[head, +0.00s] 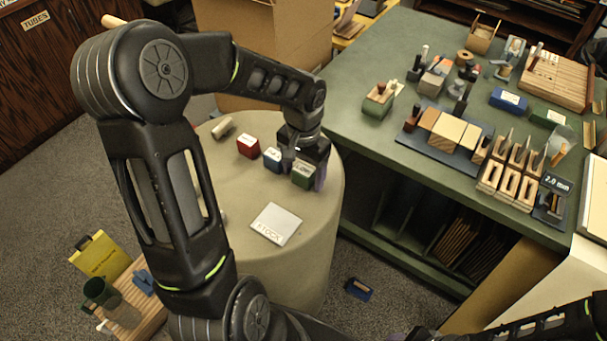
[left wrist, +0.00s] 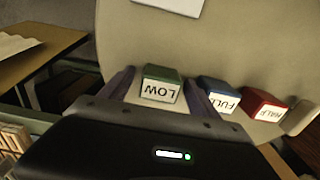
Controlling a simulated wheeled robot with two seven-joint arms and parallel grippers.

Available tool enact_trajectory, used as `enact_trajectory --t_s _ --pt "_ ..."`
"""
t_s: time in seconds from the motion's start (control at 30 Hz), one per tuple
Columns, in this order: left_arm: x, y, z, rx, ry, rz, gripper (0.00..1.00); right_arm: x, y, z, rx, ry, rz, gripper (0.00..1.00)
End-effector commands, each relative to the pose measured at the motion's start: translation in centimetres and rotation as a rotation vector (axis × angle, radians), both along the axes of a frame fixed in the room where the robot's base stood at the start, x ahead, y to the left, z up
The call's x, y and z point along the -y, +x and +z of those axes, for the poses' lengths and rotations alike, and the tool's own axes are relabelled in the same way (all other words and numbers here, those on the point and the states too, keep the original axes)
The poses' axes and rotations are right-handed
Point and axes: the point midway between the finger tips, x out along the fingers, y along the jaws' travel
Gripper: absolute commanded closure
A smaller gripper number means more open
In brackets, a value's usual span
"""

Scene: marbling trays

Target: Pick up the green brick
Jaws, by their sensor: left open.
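The green brick (head: 303,175) stands on the round beige pedestal (head: 318,215), near its right side. Its white label reads LOW in the left wrist view (left wrist: 160,88). My left gripper (head: 304,168) is open and low over the pedestal, with one purple finger on each side of the green brick. In the left wrist view the brick sits between the fingers; I cannot tell whether either touches it. My right arm (head: 550,322) enters at the bottom right; its gripper is barely visible at the bottom edge.
A blue brick (left wrist: 218,94) stands close beside one left finger, with a red brick (left wrist: 264,105) beyond it. A white STOCK card (head: 276,224) lies on the pedestal's clear front part. A green workbench (head: 370,140) with blocks and tools stands to the right.

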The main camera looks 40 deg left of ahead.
Motion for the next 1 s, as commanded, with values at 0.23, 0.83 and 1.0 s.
enact_trajectory --t_s 0.23,0.83,1.0 --pt "0.0 0.0 0.03 0.0 0.0 0.0 0.29 -0.01 -0.01 0.0 0.0 0.0 0.0 0.6" --pt "0.01 0.0 0.04 0.0 0.0 0.0 0.74 -0.01 0.0 0.0 0.0 0.0 0.0 0.6" --pt "0.0 0.0 0.04 0.0 0.0 0.0 0.88 -0.01 0.0 0.0 0.0 0.0 0.0 0.6"
